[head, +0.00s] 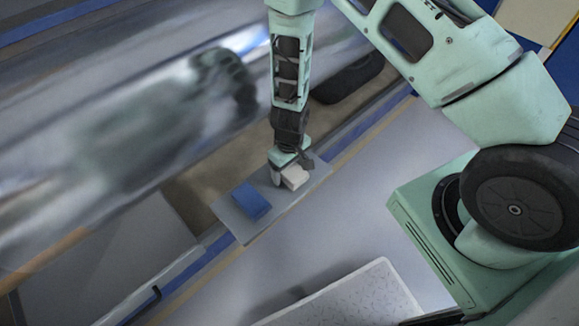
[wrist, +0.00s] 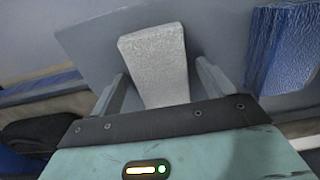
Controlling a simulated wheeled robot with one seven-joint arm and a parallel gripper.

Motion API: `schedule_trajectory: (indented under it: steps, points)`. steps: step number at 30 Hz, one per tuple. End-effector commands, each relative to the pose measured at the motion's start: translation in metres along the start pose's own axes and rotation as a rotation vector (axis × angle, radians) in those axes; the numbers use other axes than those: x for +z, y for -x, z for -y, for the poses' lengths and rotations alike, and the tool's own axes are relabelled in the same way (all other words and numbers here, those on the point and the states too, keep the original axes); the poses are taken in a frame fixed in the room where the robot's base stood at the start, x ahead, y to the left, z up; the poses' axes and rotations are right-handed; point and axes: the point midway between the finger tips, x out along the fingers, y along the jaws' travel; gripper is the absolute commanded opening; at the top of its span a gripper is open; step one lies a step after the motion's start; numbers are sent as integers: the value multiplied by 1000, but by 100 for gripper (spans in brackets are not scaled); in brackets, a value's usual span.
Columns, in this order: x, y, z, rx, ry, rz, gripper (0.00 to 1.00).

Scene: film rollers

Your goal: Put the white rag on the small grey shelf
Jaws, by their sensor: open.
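The white rag (head: 295,178), a folded block-like piece, lies on the right half of the small grey shelf (head: 276,207) in the head view. In the wrist view the white rag (wrist: 155,62) stretches forward from between my fingers, with the grey shelf (wrist: 88,48) behind it. My gripper (head: 290,170) is low over the shelf with its fingers on either side of the rag. In the wrist view my gripper (wrist: 161,76) is open, with gaps between the fingers and the rag. The rag's near end is hidden by the gripper body.
A blue folded cloth (head: 250,200) lies on the left half of the shelf and shows at the right in the wrist view (wrist: 284,48). A large shiny roller (head: 130,130) runs behind the shelf. A speckled pale panel (head: 350,300) is at the front.

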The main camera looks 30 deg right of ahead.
Motion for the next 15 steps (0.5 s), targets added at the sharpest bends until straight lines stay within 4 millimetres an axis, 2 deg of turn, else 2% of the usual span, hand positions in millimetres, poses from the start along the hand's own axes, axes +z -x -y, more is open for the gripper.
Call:
schedule_trajectory:
  steps: [5, 15]
  points:
    - [-1, 14, 0, 1, 1, -2, 80]
    - [0, 88, 1, 2, 3, -2, 80]
